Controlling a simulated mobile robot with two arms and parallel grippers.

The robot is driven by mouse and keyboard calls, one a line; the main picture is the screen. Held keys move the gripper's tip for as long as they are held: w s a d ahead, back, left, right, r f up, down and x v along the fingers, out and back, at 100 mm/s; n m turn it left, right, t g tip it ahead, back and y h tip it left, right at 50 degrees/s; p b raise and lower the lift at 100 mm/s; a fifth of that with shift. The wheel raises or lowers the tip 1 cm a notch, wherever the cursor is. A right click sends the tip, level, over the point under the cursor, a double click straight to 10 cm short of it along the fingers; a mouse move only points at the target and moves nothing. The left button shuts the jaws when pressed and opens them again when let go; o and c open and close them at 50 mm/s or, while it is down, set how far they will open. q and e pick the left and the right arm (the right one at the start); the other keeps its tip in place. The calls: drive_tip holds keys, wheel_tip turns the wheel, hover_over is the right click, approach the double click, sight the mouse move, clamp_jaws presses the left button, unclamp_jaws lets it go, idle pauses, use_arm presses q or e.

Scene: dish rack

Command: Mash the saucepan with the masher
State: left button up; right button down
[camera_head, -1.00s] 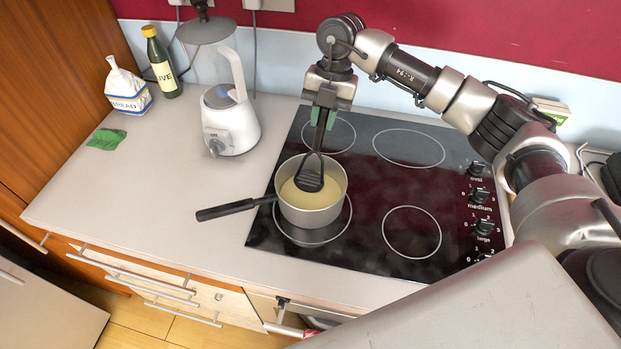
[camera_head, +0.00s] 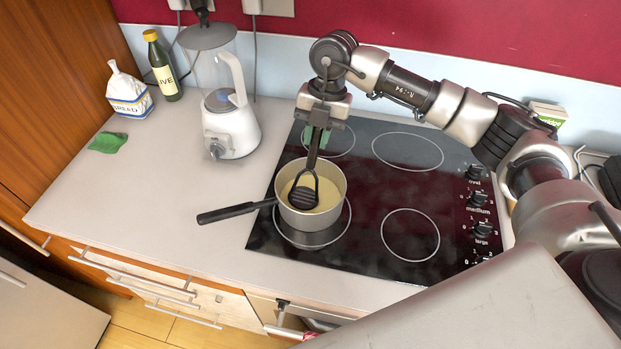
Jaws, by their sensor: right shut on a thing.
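The saucepan (camera_head: 312,222) is grey with a black handle pointing left. It stands on the front left ring of the black hob and holds a pale yellow content. The black masher (camera_head: 303,194) reaches down inside the pan, its head at the left part of the yellow content, its shaft tilted. How deep the head sits is hard to tell. My right gripper (camera_head: 318,125) is above the pan's back side, pointing down, shut on the masher's handle, and largely hides the handle. My left gripper is not in view.
The hob (camera_head: 365,250) has several rings and control knobs on its right edge. A white blender (camera_head: 232,130) stands left of the hob. Further left are a bottle (camera_head: 161,70), a bread bag (camera_head: 128,95) and a green cloth (camera_head: 107,142). The counter left of the pan is clear.

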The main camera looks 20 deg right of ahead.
drive_tip(key=shift+s+a+r, duration=0.25)
drive_tip(key=shift+s+a, duration=0.2)
drive_tip(key=shift+s, duration=0.15)
drive_tip(key=shift+f, duration=0.1)
drive_tip(key=shift+f+b, duration=0.55)
drive_tip(key=shift+f, duration=0.15)
drive_tip(key=shift+w+r, duration=0.1)
drive_tip(key=shift+d, duration=0.1)
drive_tip(key=d, duration=0.1)
drive_tip(key=d+r, duration=0.1)
drive_tip(key=d, duration=0.3)
drive_tip(key=shift+s+d+r+p, duration=0.1)
drive_tip(key=shift+s+r+p, duration=0.05)
drive_tip(key=shift+s+p, duration=0.2)
